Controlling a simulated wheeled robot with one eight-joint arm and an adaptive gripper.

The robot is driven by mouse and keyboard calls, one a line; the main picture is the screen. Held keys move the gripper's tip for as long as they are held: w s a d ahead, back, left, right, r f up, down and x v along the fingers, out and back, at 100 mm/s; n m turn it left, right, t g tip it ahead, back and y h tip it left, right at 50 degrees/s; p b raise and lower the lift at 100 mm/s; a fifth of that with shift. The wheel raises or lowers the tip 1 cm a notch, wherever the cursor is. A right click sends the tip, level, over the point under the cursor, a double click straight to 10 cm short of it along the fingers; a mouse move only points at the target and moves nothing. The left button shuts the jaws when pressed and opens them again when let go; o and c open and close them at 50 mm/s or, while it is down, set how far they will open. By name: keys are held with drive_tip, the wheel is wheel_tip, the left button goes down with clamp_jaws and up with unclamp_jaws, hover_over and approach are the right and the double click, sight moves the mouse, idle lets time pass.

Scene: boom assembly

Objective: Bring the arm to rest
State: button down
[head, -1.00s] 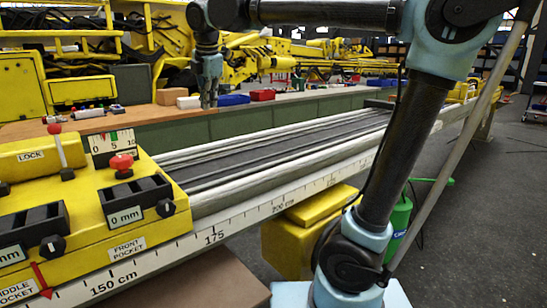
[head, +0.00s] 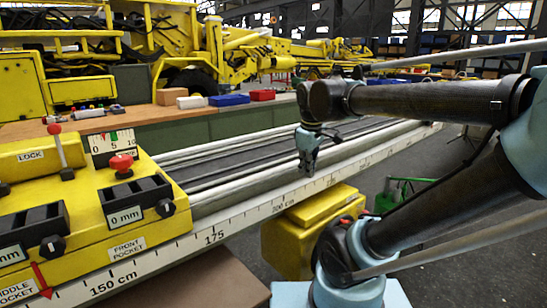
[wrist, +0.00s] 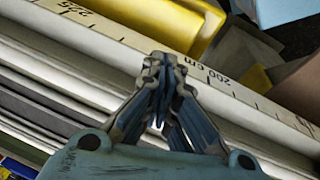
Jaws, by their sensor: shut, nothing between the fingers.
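My gripper (head: 308,168) is shut and empty. In the head view it hangs pointing down over the near side of the long boom rail (head: 250,186), close to the 200 cm mark on the white scale (head: 237,228). In the wrist view my gripper (wrist: 160,112) has its fingertips together, with the scale (wrist: 120,40) behind them. I cannot tell the exact gap to the rail. My arm reaches in from the right side of the head view, with its forearm roughly level.
A yellow control block (head: 95,205) with a red knob, lever and dials sits on the rail at left. A yellow box (head: 300,240) stands below the scale. Behind is a bench with a blue block (head: 229,99) and a red block (head: 262,95). Grey floor is open at right.

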drive_tip(key=s+d+f+m, duration=0.2)
drive_tip(key=s+f+m, duration=0.1)
drive_tip(key=f, duration=0.2)
drive_tip(key=s+d+f+m, duration=0.3)
drive_tip(key=f, duration=0.1)
drive_tip(key=s+d+f+m, duration=0.3)
drive_tip(key=f, duration=0.2)
drive_tip(key=shift+s+d+f+m+g, duration=0.15)
drive_tip(key=shift+s+f+m+g, duration=0.15)
drive_tip(key=shift+s+f+m, duration=0.1)
